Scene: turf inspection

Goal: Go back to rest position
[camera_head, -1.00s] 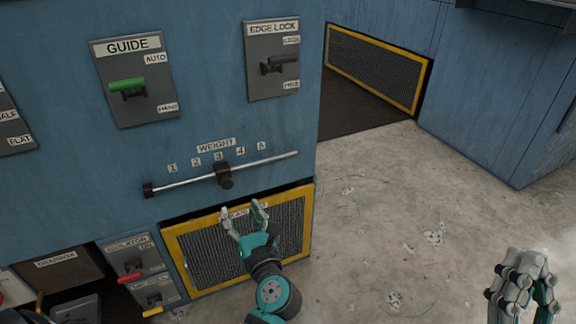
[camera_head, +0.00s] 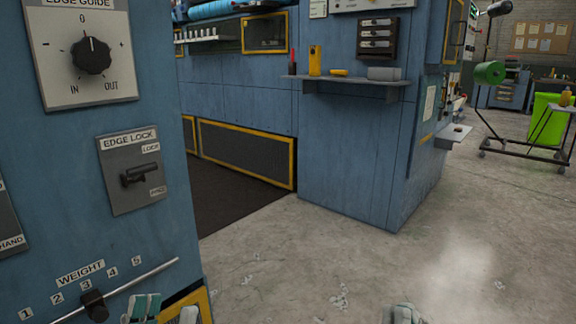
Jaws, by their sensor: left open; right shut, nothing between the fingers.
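My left gripper (camera_head: 160,312) shows only at the bottom edge, in front of the lower corner of the blue machine panel (camera_head: 150,80). Its fingers are apart and nothing is between them. My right gripper (camera_head: 405,315) shows only as a sliver at the bottom edge, over the concrete floor, shut and empty. Both arms are cut off below the view. The weight slider (camera_head: 95,305) is on its rod at the lower left, just left of my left gripper. I cannot tell whether the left gripper touches the panel.
The panel bears an edge guide knob (camera_head: 91,55) and an edge lock switch (camera_head: 139,174). A blue cabinet with a shelf (camera_head: 345,80) stands beyond. A wheeled cart (camera_head: 520,145) and a green bin (camera_head: 548,120) stand at right. The floor (camera_head: 330,265) between is clear.

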